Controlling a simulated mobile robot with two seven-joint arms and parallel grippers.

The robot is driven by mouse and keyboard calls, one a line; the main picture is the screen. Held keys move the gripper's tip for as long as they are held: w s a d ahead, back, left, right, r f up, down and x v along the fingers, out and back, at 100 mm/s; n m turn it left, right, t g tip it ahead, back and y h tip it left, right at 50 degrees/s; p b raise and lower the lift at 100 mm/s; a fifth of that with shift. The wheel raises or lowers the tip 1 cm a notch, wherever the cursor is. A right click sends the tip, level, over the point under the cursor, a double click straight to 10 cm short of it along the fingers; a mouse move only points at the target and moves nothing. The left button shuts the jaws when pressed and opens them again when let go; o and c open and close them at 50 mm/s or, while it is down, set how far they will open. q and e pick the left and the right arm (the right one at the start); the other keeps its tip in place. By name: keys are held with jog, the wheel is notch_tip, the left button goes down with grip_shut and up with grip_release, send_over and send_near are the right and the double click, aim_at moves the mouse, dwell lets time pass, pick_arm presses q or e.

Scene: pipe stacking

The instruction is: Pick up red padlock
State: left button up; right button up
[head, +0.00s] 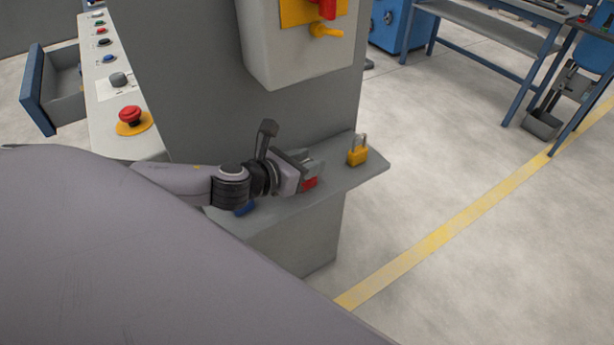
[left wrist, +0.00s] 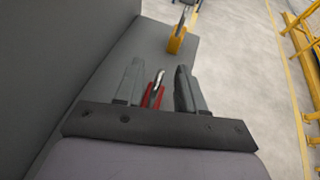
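The red padlock (head: 310,183) lies on the grey ledge (head: 372,174), partly hidden by my left gripper in the head view. In the left wrist view, the padlock's red body (left wrist: 153,95) and metal shackle show between the two fingers. My left gripper (head: 312,170) is open, with a finger on each side of the padlock; it also shows in the left wrist view (left wrist: 158,80). Gaps are visible between the fingers and the padlock. My right gripper is not in view.
A yellow padlock (head: 357,156) stands on the ledge beyond the red one, also in the left wrist view (left wrist: 177,40). A blue object (head: 244,208) lies near my left wrist. A grey cabinet wall (head: 215,75) rises behind the ledge. A grey box (head: 297,50) with a red and yellow switch hangs above.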

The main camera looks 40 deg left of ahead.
pick_arm(q)
jog(key=shift+f+x, duration=0.25)
jog(key=shift+x, duration=1.75)
jog(key=shift+s, duration=0.1)
grip_shut()
